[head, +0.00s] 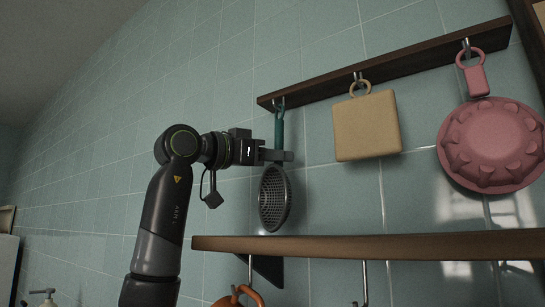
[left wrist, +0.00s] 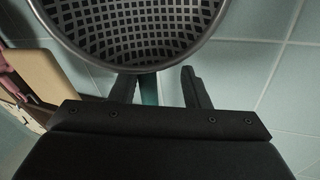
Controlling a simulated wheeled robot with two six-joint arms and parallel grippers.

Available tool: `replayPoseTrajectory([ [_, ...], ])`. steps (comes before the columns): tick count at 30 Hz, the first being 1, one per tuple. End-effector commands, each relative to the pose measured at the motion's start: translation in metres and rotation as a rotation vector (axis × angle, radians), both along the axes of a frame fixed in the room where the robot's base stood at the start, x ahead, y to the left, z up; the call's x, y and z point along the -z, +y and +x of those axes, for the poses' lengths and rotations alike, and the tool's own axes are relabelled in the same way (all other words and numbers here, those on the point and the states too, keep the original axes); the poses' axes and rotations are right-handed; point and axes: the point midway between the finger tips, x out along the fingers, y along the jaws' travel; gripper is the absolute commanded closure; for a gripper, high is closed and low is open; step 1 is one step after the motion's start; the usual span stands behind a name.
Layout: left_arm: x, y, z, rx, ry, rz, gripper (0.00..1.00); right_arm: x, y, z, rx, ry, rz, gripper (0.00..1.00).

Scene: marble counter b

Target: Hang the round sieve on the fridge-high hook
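The round sieve (head: 274,198) has a dark perforated bowl and a teal handle (head: 279,128). It hangs upright below the left hook (head: 281,103) of the upper dark rail; the handle's top end meets this hook. My left gripper (head: 276,155) is at the lower handle, just above the bowl. In the left wrist view the sieve bowl (left wrist: 138,30) fills the top. The handle (left wrist: 148,90) is between the fingers of my left gripper (left wrist: 160,90), close to the left finger, with a clear gap to the right finger. My right gripper is not in view.
A tan square board (head: 366,126) and a pink round mould (head: 490,143) hang from the same rail (head: 400,67), to the right. A brown shelf (head: 400,246) runs below the sieve. An orange item (head: 240,294) hangs under it. The tiled wall is bare at left.

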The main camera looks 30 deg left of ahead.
Motion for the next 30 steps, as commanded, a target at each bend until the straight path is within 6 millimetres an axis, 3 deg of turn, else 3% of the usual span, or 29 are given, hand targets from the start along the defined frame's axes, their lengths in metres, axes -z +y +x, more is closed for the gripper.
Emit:
replayPoseTrajectory([
  [8,0.001,0.001,0.0,-0.001,0.001,0.0,0.58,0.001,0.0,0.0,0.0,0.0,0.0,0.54],
  [14,0.005,0.008,-0.015,-0.003,-0.003,-0.001,0.58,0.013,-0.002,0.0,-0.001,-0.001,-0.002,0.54],
  [23,0.012,0.033,-0.064,-0.001,-0.004,-0.001,0.58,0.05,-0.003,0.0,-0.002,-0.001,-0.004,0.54],
  [30,0.016,0.059,-0.113,-0.001,-0.004,-0.001,0.58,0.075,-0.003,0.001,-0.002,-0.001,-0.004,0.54],
])
